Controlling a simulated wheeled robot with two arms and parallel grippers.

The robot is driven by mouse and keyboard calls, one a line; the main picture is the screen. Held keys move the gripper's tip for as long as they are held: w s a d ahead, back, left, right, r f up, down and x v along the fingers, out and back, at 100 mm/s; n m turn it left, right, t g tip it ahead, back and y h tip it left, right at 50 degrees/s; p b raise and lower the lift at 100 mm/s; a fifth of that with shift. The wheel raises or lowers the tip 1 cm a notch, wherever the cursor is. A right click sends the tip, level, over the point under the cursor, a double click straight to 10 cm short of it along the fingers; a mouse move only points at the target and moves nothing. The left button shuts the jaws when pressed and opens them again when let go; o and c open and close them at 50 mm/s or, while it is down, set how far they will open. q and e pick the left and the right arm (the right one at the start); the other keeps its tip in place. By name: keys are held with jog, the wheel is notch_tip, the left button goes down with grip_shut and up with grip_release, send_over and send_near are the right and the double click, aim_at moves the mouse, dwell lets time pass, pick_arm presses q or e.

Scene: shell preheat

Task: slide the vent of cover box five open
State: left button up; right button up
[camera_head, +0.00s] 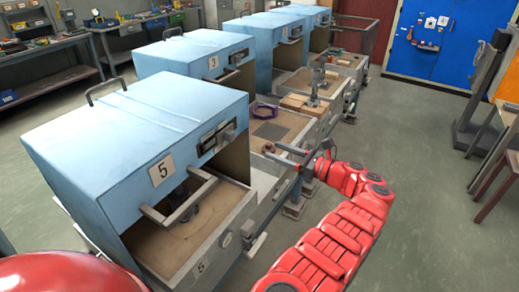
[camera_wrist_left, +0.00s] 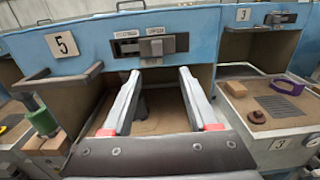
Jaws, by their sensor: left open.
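Blue cover box five (camera_head: 115,140) stands at the near left, marked with a 5 plate. Its vent (camera_head: 215,138) is a dark panel on the side wall with a protruding grey slider (camera_head: 229,135). The spread fingers also show in the wrist view (camera_wrist_left: 159,75), below the vent. My right gripper is not in view.
A grey bar handle (camera_head: 185,200) juts out at the open front of box five. Blue cover box three (camera_head: 195,62) stands behind. An open tray with a purple ring (camera_head: 264,113) and blocks lies beyond the gripper.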

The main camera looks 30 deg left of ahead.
pick_arm(q)
jog(key=shift+s+d, duration=0.1)
jog(key=shift+d, duration=0.95)
